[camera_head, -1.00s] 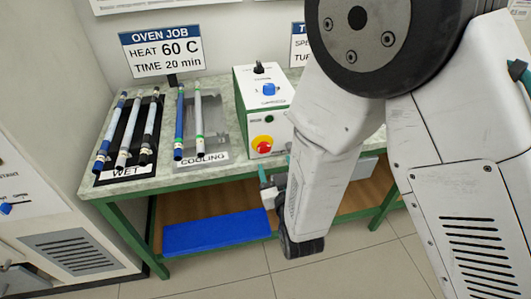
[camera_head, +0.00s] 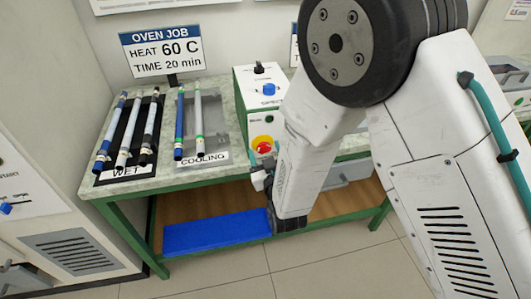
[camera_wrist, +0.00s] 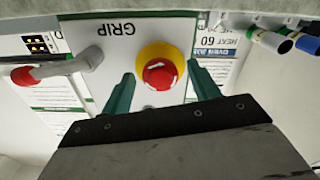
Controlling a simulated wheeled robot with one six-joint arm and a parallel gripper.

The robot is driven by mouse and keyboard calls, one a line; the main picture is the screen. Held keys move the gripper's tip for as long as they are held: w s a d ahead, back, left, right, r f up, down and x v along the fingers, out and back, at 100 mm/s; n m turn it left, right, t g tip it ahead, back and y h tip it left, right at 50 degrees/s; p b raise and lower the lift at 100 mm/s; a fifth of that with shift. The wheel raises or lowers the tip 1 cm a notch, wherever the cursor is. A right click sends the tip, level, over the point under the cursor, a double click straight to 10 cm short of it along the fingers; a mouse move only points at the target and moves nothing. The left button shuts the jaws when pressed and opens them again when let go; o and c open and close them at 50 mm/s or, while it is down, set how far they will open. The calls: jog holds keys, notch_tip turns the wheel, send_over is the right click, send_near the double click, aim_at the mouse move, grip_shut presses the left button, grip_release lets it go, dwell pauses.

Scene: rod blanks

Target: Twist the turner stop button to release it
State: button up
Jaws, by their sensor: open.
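The turner stop button (camera_head: 264,145) is a red mushroom knob on a yellow base, low on the front of the white and green control box (camera_head: 247,85). In the wrist view the red knob (camera_wrist: 160,73) lies straight ahead between the two teal fingers of my gripper (camera_wrist: 163,88). The fingers are open, one on each side of the button, with gaps visible at both sides. In the head view my gripper (camera_head: 262,176) is just below and in front of the button, partly hidden by my arm.
Several rods lie on the WET tray (camera_head: 112,176) and the COOLING tray (camera_head: 216,108), left of the box. In the wrist view a grey lever (camera_wrist: 62,68) sticks out left of the fingers.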

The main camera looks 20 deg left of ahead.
jog(key=c, duration=1)
jog(key=m, duration=0.3)
jog(key=shift+m, duration=0.4)
jog(key=shift+r+m, duration=0.1)
jog(key=shift+m, duration=1.9)
jog(key=o, duration=1)
